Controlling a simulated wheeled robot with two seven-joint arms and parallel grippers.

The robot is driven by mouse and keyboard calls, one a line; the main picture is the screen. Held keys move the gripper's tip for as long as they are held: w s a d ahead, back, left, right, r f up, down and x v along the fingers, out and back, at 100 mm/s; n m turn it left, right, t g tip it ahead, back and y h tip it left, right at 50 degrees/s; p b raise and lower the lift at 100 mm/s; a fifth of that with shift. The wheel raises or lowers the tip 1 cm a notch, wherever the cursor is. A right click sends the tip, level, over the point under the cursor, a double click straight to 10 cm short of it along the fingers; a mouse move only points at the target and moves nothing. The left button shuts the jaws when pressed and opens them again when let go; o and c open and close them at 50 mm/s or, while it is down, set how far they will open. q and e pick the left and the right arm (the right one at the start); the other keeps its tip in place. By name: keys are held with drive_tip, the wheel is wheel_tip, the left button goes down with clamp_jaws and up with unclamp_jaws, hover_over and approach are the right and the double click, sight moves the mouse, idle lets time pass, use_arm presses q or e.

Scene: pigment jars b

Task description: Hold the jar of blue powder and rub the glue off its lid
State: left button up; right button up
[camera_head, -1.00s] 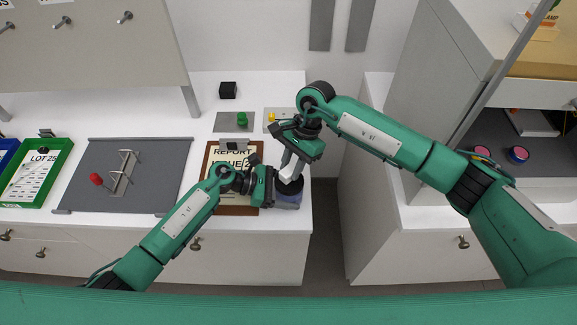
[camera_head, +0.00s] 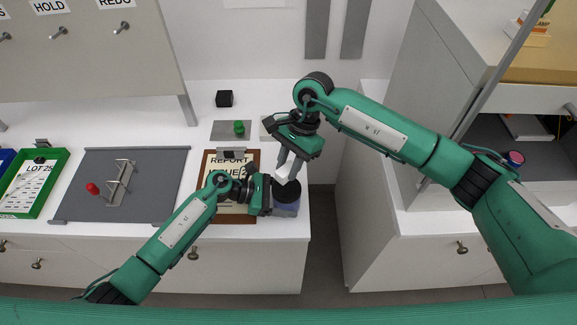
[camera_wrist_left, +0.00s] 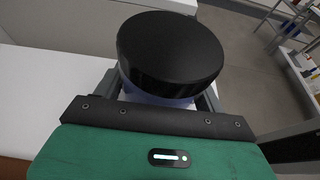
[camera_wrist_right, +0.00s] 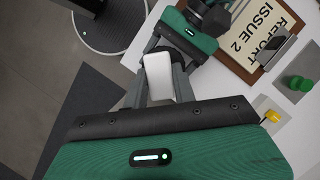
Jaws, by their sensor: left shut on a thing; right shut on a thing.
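The jar (camera_head: 287,209) has a bluish body and a round black lid (camera_head: 289,189). It stands upright at the bench's front right corner. My left gripper (camera_head: 274,203) is shut on its body from the left. In the left wrist view the lid (camera_wrist_left: 170,48) looks plain black, with no glue that I can make out. My right gripper (camera_head: 287,164) is shut on a small white block (camera_head: 282,174), beside the lid's upper left edge; I cannot tell if they touch.
A clipboard (camera_head: 240,216) lies under my left wrist. A grey mat (camera_head: 80,195) with a red-knobbed fixture and a green tray (camera_head: 45,207) lie left. A green knob (camera_head: 239,127) and black cube (camera_head: 224,98) stand behind. A floor gap separates the right cabinet (camera_head: 400,245).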

use_arm(q)
drive_tip(key=shift+s+a+f, duration=0.1)
drive_tip(key=shift+f, duration=0.15)
drive_tip(key=o, duration=1.2)
drive_tip(key=shift+o, duration=0.6)
drive_tip(key=shift+w+r, duration=0.1)
drive_tip(key=shift+w, duration=0.1)
drive_tip(key=shift+r, duration=0.1)
drive_tip(key=v, duration=1.2)
